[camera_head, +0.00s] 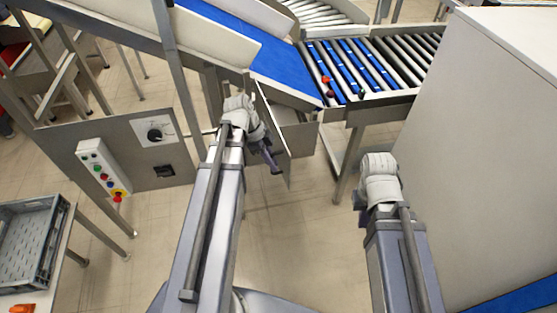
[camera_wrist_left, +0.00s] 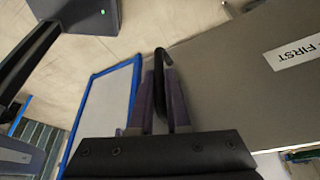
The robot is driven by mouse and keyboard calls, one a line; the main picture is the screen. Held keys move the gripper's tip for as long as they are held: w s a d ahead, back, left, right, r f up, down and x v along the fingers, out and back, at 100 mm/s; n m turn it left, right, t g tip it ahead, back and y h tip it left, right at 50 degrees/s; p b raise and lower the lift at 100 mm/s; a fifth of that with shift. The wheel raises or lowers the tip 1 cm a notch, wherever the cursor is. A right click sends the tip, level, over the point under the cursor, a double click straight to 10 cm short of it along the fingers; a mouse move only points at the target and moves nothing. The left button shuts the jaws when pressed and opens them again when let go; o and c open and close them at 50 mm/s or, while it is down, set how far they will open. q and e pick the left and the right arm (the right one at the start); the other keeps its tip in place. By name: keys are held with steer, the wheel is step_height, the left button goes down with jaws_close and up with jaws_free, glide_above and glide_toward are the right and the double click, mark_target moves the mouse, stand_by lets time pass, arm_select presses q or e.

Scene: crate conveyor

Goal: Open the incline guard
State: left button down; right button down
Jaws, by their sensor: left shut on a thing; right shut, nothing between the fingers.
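The incline guard is a grey metal panel (camera_head: 272,118) below the lower end of the blue incline belt; it appears to stand out at an angle from the frame. In the left wrist view the guard (camera_wrist_left: 235,95) fills the right side and carries a white label ending in "FIRST" (camera_wrist_left: 295,50). My left gripper (camera_head: 272,165) is at the panel. In the wrist view its purple fingers (camera_wrist_left: 165,85) are shut on the black guard handle (camera_wrist_left: 160,58). My right gripper (camera_head: 363,212) is shut and empty, apart from the guard, mostly hidden behind its wrist.
A control box (camera_head: 103,170) with coloured buttons and a grey panel with a rotary switch (camera_head: 155,133) are at left. A roller conveyor (camera_head: 400,60) is at back right. A large pale cabinet (camera_head: 480,150) is beside my right arm. Open floor lies between the arms.

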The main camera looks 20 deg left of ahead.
arm_select(q)
steer(key=shift+s+a, duration=0.15)
steer(key=shift+a, duration=0.05)
steer(key=c, duration=0.9)
jaws_free()
steer(key=shift+r, duration=0.1)
steer(key=p+v, duration=0.7)
steer(key=shift+a+r, duration=0.15)
steer(key=shift+r, duration=0.1)
